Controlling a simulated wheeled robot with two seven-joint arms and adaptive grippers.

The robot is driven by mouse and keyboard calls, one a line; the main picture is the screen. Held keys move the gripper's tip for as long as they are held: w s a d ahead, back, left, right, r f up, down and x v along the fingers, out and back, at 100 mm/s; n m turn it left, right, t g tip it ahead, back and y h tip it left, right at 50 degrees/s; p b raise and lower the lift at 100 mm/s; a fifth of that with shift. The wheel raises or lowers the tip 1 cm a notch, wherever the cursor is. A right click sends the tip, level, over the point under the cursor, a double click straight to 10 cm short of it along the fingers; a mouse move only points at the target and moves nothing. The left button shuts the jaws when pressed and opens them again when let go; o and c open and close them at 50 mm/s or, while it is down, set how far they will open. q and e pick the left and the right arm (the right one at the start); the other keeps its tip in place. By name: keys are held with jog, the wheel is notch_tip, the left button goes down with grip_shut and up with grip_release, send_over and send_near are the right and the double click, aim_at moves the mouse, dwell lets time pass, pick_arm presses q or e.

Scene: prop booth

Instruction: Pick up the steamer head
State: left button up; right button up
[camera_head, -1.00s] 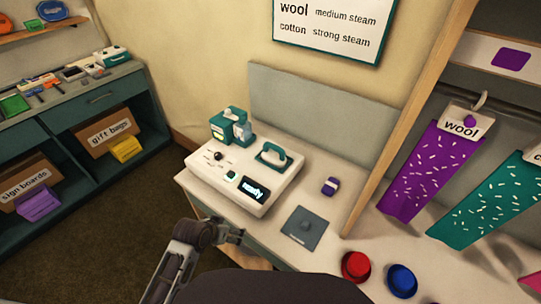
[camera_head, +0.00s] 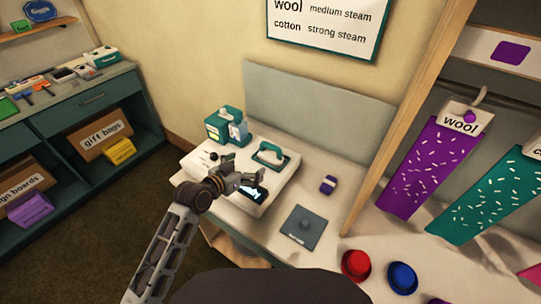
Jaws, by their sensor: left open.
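The steamer head (camera_head: 270,156), a teal handled piece, rests on top of the white steamer unit (camera_head: 262,206) on the counter. The unit has a small lit display, now partly covered by my gripper. My left gripper (camera_head: 259,184) is open and empty, over the front part of the unit. It is nearer to me than the steamer head and apart from it in the picture. My right gripper is not in view.
A teal container (camera_head: 222,124) stands behind the unit. A small purple and white item (camera_head: 328,184) and a grey pad (camera_head: 303,228) lie to the right. Red (camera_head: 355,263) and blue (camera_head: 402,276) round pieces stand near the front. Purple cloth (camera_head: 432,168) hangs at the right.

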aim_at(270, 145)
pick_arm(q)
jog(key=shift+w+d+r+t+h, duration=0.15)
jog(key=shift+w+r+t+h, duration=0.05)
jog(key=shift+w+r, duration=0.3)
jog(key=shift+w+d+r+t+h, duration=0.15)
jog(key=shift+w+r+t+h, duration=0.05)
jog(key=shift+w+r, duration=0.3)
jog(key=shift+p+x, duration=0.3)
jog(key=shift+x, duration=4)
jog(key=shift+w+f, duration=0.1)
jog(key=shift+p+x, duration=0.45)
jog(key=shift+x, duration=2.05)
jog(key=c, duration=1.5)
jog(key=shift+d+r, duration=0.1)
jog(key=shift+r, duration=4.95)
